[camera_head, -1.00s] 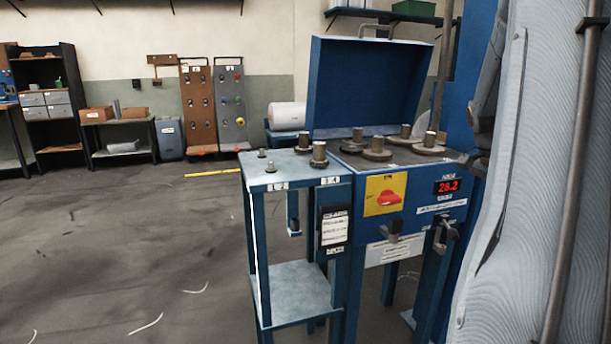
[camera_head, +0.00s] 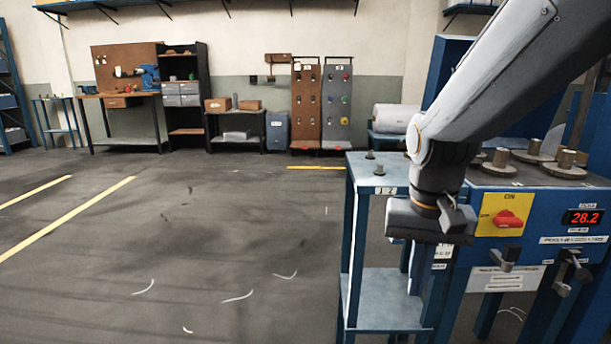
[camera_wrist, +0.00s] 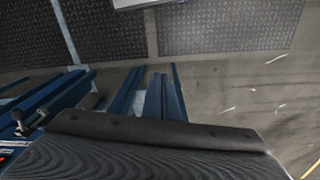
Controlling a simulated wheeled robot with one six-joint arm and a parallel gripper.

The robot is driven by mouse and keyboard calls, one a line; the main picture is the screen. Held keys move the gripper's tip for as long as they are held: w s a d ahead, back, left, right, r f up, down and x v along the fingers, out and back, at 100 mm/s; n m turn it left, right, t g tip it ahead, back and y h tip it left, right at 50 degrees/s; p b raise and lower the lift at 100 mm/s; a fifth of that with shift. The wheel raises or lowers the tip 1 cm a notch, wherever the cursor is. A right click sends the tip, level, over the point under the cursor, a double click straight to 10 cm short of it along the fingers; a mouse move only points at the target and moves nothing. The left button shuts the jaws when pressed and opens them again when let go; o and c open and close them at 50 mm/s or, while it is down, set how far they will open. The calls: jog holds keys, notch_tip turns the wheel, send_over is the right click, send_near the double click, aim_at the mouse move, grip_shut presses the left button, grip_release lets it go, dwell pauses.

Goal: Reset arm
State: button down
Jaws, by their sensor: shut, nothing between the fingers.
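My arm reaches in from the upper right in the head view, and my gripper (camera_head: 432,222) hangs at its end, shut and empty. It shows in front of the blue loom machine (camera_head: 545,205) and the small blue stand (camera_head: 385,305), apart from both as far as I can tell. The dark gripper body fills the lower part of the wrist view. The arm hides part of the machine's raised lid and the stand's right side.
The machine has a red switch (camera_head: 507,218), a red display (camera_head: 584,217), levers (camera_head: 506,257) and several round metal parts on top. Open floor (camera_head: 200,240) lies to the left. Shelves and a workbench (camera_head: 128,98) stand along the back wall.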

jog(key=s+a+f+n+y, duration=0.1)
jog(key=s+a+f+n, duration=0.1)
jog(key=s+a+n, duration=0.6)
jog(key=s+d+r+m+p, duration=0.1)
jog(key=d+r+m+p, duration=0.3)
jog(key=r+p, duration=0.5)
jog(key=d+p, duration=0.2)
jog(key=p, duration=0.5)
jog(key=shift+d+m+h, duration=0.2)
jog(key=shift+m+h, duration=0.1)
